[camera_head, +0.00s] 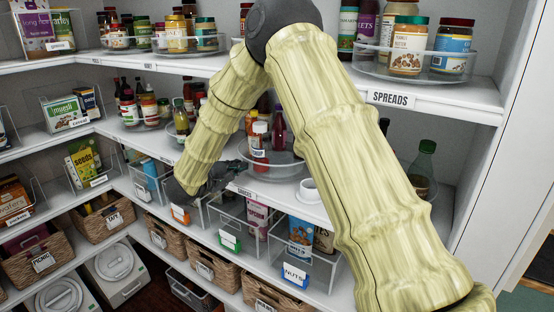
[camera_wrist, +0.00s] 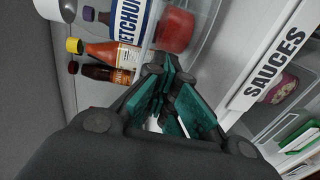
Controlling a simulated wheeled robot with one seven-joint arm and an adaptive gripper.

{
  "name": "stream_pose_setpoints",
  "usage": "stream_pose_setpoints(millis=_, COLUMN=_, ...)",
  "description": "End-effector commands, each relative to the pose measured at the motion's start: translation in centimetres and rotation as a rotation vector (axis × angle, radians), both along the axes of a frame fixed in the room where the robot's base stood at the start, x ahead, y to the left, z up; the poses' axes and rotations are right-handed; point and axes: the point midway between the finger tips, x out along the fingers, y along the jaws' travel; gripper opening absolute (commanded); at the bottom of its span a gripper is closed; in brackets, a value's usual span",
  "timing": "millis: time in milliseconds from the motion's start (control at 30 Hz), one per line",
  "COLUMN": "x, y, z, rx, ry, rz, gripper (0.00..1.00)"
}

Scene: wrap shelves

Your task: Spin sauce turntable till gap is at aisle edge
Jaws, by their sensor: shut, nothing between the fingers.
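The sauce turntable (camera_head: 285,172), a clear round tray, stands on the middle shelf and is partly hidden behind my arm. Its clear rim also shows in the wrist view (camera_wrist: 206,38). It holds red-sauce bottles (camera_head: 279,130), among them a ketchup bottle (camera_wrist: 131,22) and an orange-red bottle with a yellow cap (camera_wrist: 108,50). My gripper (camera_head: 238,168) is shut and empty at the tray's left front side. In the wrist view its teal fingers (camera_wrist: 172,84) are close to the rim; I cannot tell if they touch it. I cannot make out where the gap is.
The shelf edge with the SAUCES label (camera_wrist: 275,68) runs beside my gripper. A white cup (camera_head: 309,190) stands at the shelf front, right of my gripper. Clear bins (camera_head: 238,232) and wicker baskets (camera_head: 212,265) fill the lower shelves. A SPREADS turntable (camera_head: 415,68) is above right.

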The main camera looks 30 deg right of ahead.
Motion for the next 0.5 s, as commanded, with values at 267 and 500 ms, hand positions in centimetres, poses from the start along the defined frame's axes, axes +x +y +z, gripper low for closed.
stream_pose_setpoints(millis=267, x=0.7, y=-0.3, z=0.1, rx=-0.002, ry=0.001, rz=-0.004, gripper=0.0)
stream_pose_setpoints(millis=500, x=1.8, y=-0.4, z=0.2, rx=-0.003, ry=0.0, rz=-0.006, gripper=0.0)
